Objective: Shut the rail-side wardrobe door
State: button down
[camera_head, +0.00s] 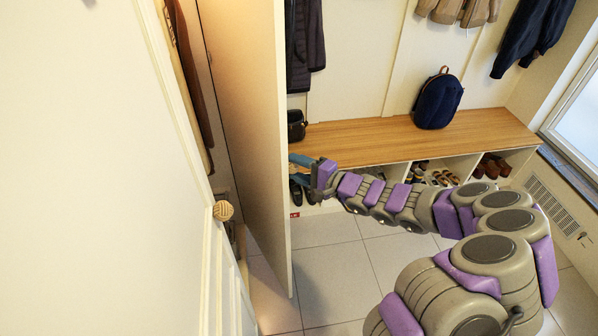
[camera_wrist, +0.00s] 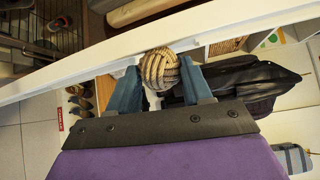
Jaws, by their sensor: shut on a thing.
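A tall pale door (camera_head: 245,130) stands open, seen nearly edge-on left of the middle in the head view. My gripper (camera_head: 298,170) is at its right edge, and the door partly hides the blue fingers. In the wrist view my gripper (camera_wrist: 160,88) is shut on a knotted rope knob (camera_wrist: 160,66), with one finger on each side. The knob is at the long white door edge (camera_wrist: 70,70). A second white door (camera_head: 90,170) with a similar round knob (camera_head: 223,210) fills the left of the head view. I cannot tell which door is the rail-side one.
A wooden-topped bench (camera_head: 380,138) with shoe cubbies runs along the back wall. A dark blue backpack (camera_head: 438,100) and a black bag (camera_head: 296,125) sit on it. Coats hang above. The tiled floor (camera_head: 335,270) between the open door and my arm is clear.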

jog(key=shift+d+f, duration=0.15)
jog(key=shift+f, duration=0.2)
jog(key=c, duration=0.8)
grip_release()
jog(key=o, duration=0.3)
jog(key=shift+d+r, duration=0.1)
jog(key=shift+r, duration=0.15)
jog(key=p+v, duration=0.4)
jog(key=v, duration=1.3)
jog(key=shift+d, duration=0.25)
